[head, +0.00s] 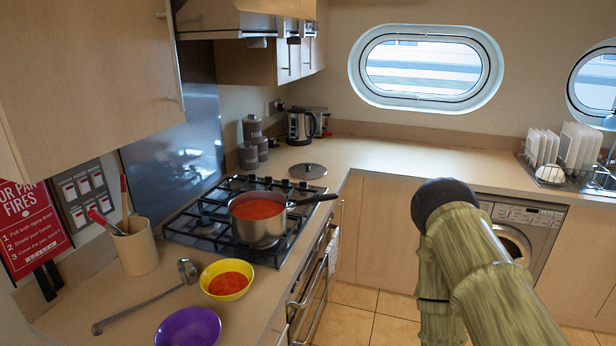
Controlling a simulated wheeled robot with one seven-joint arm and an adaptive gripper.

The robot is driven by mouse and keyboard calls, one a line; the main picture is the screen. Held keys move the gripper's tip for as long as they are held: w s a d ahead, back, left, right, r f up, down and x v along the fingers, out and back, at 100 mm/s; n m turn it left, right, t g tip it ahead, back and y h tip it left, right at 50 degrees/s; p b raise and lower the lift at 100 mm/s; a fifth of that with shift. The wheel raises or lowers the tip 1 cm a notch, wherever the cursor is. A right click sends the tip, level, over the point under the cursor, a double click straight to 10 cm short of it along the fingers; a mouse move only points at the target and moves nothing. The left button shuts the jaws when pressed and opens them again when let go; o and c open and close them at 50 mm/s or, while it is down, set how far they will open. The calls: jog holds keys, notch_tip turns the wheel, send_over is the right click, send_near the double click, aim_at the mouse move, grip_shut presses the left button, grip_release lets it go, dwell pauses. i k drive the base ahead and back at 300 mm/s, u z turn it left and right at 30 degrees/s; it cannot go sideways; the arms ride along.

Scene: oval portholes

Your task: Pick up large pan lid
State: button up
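A round dark grey pan lid (307,171) with a knob on top lies flat on the counter, just beyond the far right corner of the hob. It is the only lid I can make out, and nothing covers it. My arm shows at the right of the head view, with greenish links and a dark rounded joint. I cannot see my gripper or its fingers, so whether it holds anything is hidden. The arm in view is well to the right of the lid and apart from it.
A steel pan (258,219) of red sauce stands on the gas hob (196,234), its handle pointing right. A yellow bowl (227,280), a purple bowl (188,327), a ladle (150,297) and a utensil pot (136,247) stand nearer. A kettle (299,126) is behind the lid. Counter right of it is clear.

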aim_at(307, 171)
jog(key=z, duration=1.25)
jog(key=i, duration=2.3)
jog(key=u, duration=1.4)
